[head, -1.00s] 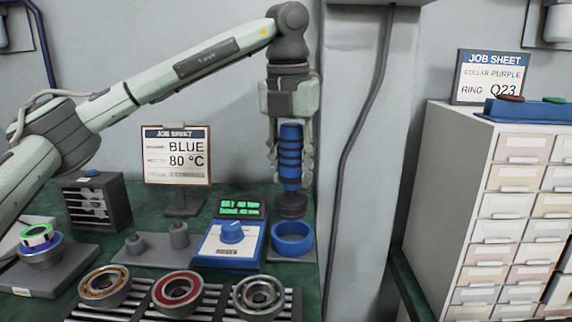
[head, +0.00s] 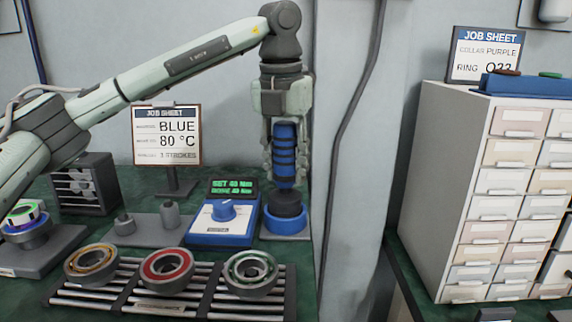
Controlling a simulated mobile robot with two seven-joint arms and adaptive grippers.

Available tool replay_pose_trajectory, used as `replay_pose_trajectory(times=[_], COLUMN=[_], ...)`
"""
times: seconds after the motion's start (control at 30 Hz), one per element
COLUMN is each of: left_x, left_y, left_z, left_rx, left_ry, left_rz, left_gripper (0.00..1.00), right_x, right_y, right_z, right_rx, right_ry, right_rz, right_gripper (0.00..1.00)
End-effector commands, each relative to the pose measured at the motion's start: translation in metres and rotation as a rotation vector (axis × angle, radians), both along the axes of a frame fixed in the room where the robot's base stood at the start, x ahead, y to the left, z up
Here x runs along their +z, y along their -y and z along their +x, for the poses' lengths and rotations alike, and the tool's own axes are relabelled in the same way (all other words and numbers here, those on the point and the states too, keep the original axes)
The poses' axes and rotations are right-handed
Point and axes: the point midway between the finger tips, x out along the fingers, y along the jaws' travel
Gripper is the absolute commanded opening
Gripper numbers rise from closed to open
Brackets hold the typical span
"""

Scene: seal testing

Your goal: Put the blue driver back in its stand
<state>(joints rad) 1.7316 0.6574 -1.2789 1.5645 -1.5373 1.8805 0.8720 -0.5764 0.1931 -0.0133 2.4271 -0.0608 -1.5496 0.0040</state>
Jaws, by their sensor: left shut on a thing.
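My left gripper (head: 285,165) is shut on the driver's body from above. The stand is a blue ring (head: 286,222) on a grey base plate, to the right of the blue control box. My right gripper is not in view.
The blue and white control box (head: 222,220) with a knob and green display stands close left of the stand. In front is a rack (head: 170,295) with three bearings. A job sheet (head: 167,135) stands behind. A drawer cabinet (head: 440,190) is at the right.

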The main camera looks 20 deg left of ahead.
Motion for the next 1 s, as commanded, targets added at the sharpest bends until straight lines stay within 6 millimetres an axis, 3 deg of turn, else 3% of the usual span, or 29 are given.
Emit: replay_pose_trajectory(times=[0.57,1.0], left_x=[0.000,-0.012], left_y=[0.000,0.000], left_z=[0.000,0.000], left_rx=[0.000,0.001], left_ry=[0.002,0.002], left_rz=[-0.001,-0.001], left_gripper=[0.00,0.00], right_x=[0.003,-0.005], right_y=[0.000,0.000], right_z=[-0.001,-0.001], right_rx=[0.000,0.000], right_ry=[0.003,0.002], right_rz=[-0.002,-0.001], right_gripper=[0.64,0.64])
